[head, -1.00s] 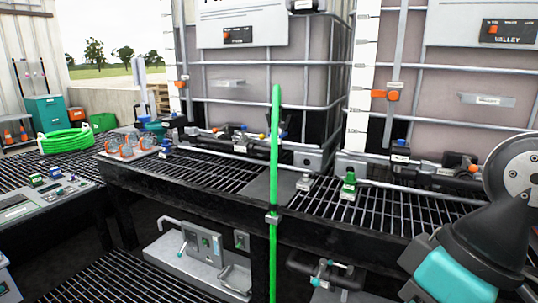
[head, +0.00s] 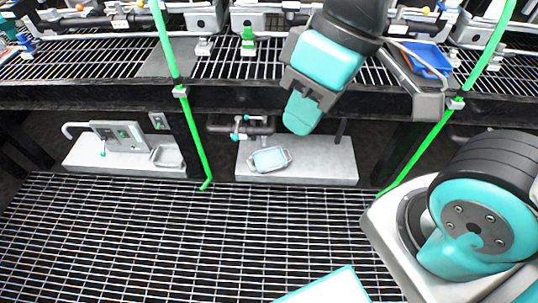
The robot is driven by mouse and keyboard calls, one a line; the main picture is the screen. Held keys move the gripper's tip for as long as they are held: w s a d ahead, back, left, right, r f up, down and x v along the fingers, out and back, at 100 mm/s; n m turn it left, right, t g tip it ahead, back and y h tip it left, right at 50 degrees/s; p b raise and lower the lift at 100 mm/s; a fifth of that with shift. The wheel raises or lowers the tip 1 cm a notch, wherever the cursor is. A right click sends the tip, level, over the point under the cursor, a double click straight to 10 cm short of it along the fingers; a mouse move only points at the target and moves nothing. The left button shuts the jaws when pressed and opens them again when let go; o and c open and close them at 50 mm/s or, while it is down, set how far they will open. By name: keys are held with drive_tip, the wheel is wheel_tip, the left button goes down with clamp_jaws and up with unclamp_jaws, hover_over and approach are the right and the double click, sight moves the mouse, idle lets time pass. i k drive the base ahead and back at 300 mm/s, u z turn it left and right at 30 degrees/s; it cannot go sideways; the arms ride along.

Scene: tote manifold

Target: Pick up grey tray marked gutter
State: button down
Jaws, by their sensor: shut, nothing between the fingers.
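My gripper (head: 302,112) hangs in the upper middle of the head view, its teal fingers together and empty, pointing down. Below and left of it, a small pale grey-blue tray with end handles (head: 270,160) sits on a low grey plinth (head: 320,160). Another small grey tray (head: 167,157) sits on the left plinth (head: 85,155), beside a grey panel box. No marking can be read on either tray, so I cannot tell which is marked gutter. My gripper appears apart from both.
A black grated bench (head: 120,95) runs across above the plinths. Green hoses (head: 198,145) hang down left and right. A grey bin with blue items (head: 420,85) is at the bench's right front edge. The floor grating (head: 150,240) is largely clear.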

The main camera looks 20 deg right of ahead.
sight(267, 160)
drive_tip(key=z, duration=1.85)
drive_tip(key=i, duration=0.85)
drive_tip(key=u, duration=2.7)
